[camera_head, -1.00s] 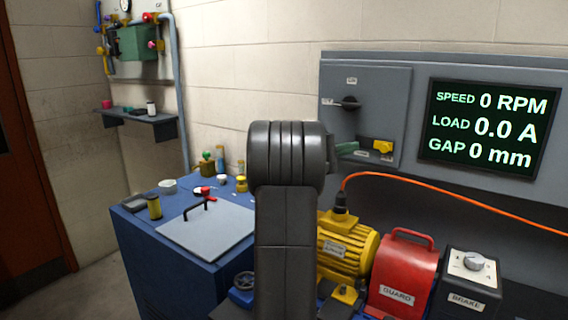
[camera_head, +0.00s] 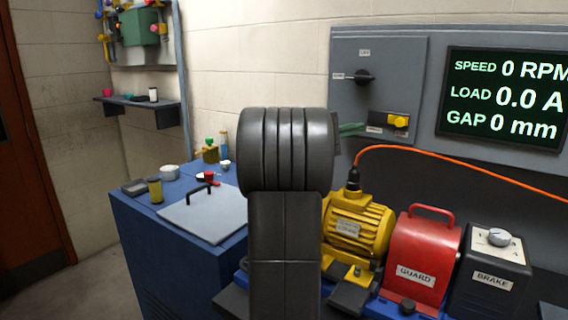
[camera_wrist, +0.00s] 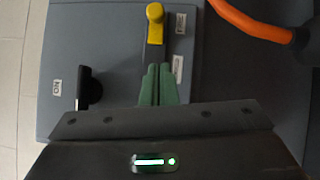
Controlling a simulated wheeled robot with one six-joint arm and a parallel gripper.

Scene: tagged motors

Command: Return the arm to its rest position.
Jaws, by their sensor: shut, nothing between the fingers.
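My arm (camera_head: 285,215) stands upright in the middle of the head view, its dark rounded joint at the top. My gripper (camera_wrist: 157,85) shows in the wrist view as two green fingers pressed together with nothing between them. In the head view only its green tip (camera_head: 350,130) shows beside the joint, in front of the grey panel (camera_head: 400,55). In the wrist view the fingertips are just below the yellow switch handle (camera_wrist: 155,25); I cannot tell whether they touch it. The rest of the gripper is hidden behind my arm in the head view.
Right of my arm are a yellow motor (camera_head: 357,228), a red guard (camera_head: 425,260) and a brake box (camera_head: 492,265). An orange cable (camera_head: 450,163) runs across the panel. A blue cabinet (camera_head: 150,245) with small items stands left. A screen (camera_head: 505,97) reads 0 RPM.

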